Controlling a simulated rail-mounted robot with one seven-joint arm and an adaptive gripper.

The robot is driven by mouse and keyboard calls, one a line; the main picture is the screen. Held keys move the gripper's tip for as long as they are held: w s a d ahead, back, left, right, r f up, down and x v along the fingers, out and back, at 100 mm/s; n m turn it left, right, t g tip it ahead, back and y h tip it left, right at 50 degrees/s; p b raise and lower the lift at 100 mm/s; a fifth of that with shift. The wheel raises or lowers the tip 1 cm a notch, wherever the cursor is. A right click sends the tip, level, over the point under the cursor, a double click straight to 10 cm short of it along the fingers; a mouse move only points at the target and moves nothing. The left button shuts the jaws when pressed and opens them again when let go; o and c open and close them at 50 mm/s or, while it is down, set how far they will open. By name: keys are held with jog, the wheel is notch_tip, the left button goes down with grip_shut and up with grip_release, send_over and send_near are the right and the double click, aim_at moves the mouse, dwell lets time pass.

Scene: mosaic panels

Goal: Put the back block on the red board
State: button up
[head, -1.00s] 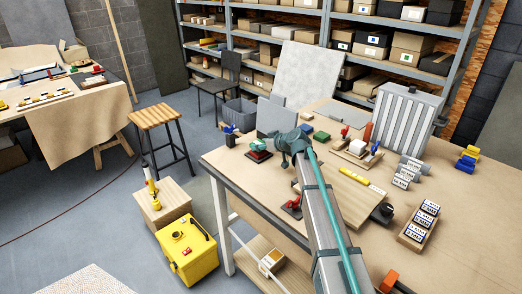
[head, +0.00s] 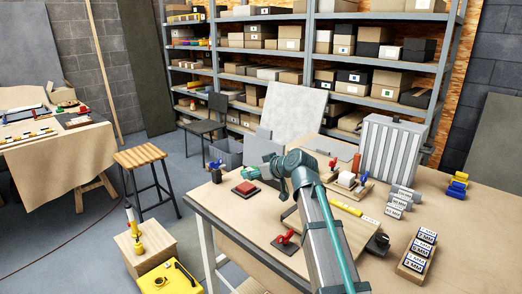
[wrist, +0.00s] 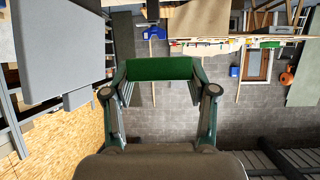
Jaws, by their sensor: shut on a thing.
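A green block (wrist: 160,70) spans the space between the two fingers of my gripper (wrist: 159,76) in the wrist view, and the gripper is shut on it. In the head view my gripper (head: 271,160) is above the workbench, tilted toward the left.
A stool (head: 148,160) stands left of the bench.

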jog(key=s+d+f+m+t+h, duration=0.2)
jog(key=d+m+h, duration=0.25)
jog(key=d, duration=0.65)
jog(key=s+d+f+m+t+h, duration=0.25)
jog(key=d+m+h, duration=0.2)
jog(key=d, duration=0.55)
jog(key=w+a+r+n+g+y, duration=0.1)
jog(key=a+n+y, duration=0.2)
jog(key=a, duration=0.4)
jog(key=w+a+r+n+g+y, duration=0.2)
jog(key=a+n+y, duration=0.1)
jog(key=a, duration=0.4)
jog(key=w+a+r+n+g+y, duration=0.1)
jog(key=w+a+n+y, duration=0.1)
jog(key=a, duration=0.4)
jog(key=shift+a+r+n+y, duration=0.3)
jog(key=shift+a+n+y, duration=0.1)
jog(key=shift+s+a+n+g+y, duration=0.3)
jog(key=shift+s+n+g+y, duration=0.15)
jog(key=shift+n+g, duration=0.1)
